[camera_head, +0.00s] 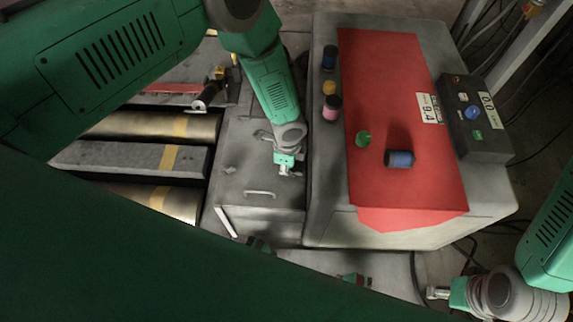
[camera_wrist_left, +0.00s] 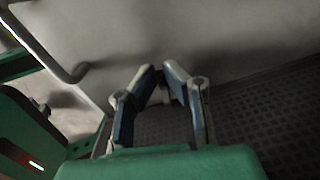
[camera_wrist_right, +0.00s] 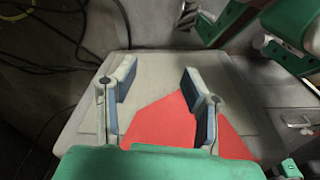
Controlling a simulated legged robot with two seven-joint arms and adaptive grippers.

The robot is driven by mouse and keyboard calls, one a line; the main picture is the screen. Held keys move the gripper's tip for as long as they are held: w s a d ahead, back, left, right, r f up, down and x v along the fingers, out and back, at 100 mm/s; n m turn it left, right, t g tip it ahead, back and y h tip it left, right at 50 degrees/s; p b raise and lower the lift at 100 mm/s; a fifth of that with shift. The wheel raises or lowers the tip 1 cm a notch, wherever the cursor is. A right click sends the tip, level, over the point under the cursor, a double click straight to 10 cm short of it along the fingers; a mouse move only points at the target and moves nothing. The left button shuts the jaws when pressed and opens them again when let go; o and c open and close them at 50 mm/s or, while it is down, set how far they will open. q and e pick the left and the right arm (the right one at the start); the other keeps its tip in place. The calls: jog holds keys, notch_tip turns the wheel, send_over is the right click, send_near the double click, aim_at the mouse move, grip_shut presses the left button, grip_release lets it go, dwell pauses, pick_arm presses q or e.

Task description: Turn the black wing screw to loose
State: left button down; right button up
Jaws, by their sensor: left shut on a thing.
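My left gripper (camera_head: 284,170) is over the grey cabinet top, between the rollers and the red-covered box. In the left wrist view its fingertips (camera_wrist_left: 160,72) are close together against a grey surface. A small dark thing, the black wing screw (camera_wrist_left: 161,92), shows partly between the fingers; the fingers hide most of it, and its turn angle cannot be told. My right gripper (camera_head: 438,292) is at the lower right, away from the cabinet. In the right wrist view its fingers (camera_wrist_right: 160,78) are wide apart with nothing between them.
A metal handle (camera_head: 260,194) is on the cabinet near the left gripper. Rollers (camera_head: 150,126) lie left. Cables run along the floor at right.

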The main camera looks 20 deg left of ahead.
pick_arm(q)
jog(key=shift+s+n, duration=0.2)
jog(key=shift+n, duration=0.4)
jog(key=c, duration=1.7)
grip_release()
notch_tip(320, 180, up, 12)
jog(key=shift+s+r, duration=0.1)
